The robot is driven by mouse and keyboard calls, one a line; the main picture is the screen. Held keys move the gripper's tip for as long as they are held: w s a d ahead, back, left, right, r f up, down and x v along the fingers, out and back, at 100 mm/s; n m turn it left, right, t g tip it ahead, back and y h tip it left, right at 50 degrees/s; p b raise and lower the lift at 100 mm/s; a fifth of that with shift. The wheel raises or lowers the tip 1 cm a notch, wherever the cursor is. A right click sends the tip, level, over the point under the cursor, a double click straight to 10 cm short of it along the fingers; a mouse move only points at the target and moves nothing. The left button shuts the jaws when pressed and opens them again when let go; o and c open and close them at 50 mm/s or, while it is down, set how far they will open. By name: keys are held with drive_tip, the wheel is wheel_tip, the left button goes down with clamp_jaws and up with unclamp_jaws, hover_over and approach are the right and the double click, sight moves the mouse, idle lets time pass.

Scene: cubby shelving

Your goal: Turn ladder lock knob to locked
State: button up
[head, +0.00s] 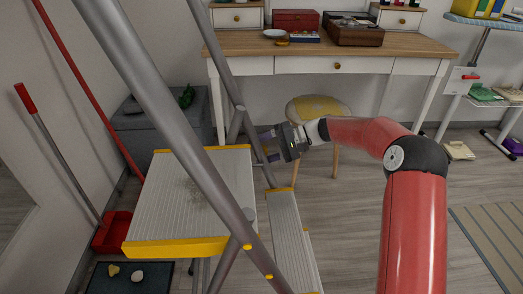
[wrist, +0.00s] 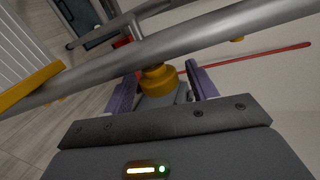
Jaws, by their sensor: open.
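The stepladder (head: 205,190) stands left of centre in the head view, with grey metal rails and yellow-edged treads. The lock knob (wrist: 158,80) is yellow with a grey base and sits by a grey rail in the wrist view. My gripper (head: 268,147) is at the far side of the ladder in the head view. In the wrist view my gripper (wrist: 161,88) is open, with one purple finger on each side of the knob. A gap shows between the right finger and the knob; contact on the left is unclear. I cannot make out the knob in the head view.
A wooden-topped desk (head: 345,43) with boxes stands behind the ladder, and a yellow-seated stool (head: 318,108) is in front of it. A red dustpan (head: 112,232) and a red-handled pole (head: 60,160) are at the left.

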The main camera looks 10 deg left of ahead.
clamp_jaws()
drive_tip(key=shift+f+y+b, duration=0.4)
drive_tip(key=shift+y+b, duration=0.2)
drive_tip(key=shift+b, duration=0.3)
drive_tip(key=shift+g+y+b, duration=0.4)
drive_tip(key=shift+y+b, duration=0.05)
drive_tip(key=shift+y, duration=0.15)
drive_tip(key=shift+r+y, duration=0.3)
drive_tip(key=shift+y, duration=0.1)
unclamp_jaws()
drive_tip(key=v, duration=0.7)
drive_tip(key=shift+w+d, duration=0.15)
drive_tip(key=shift+d, duration=0.2)
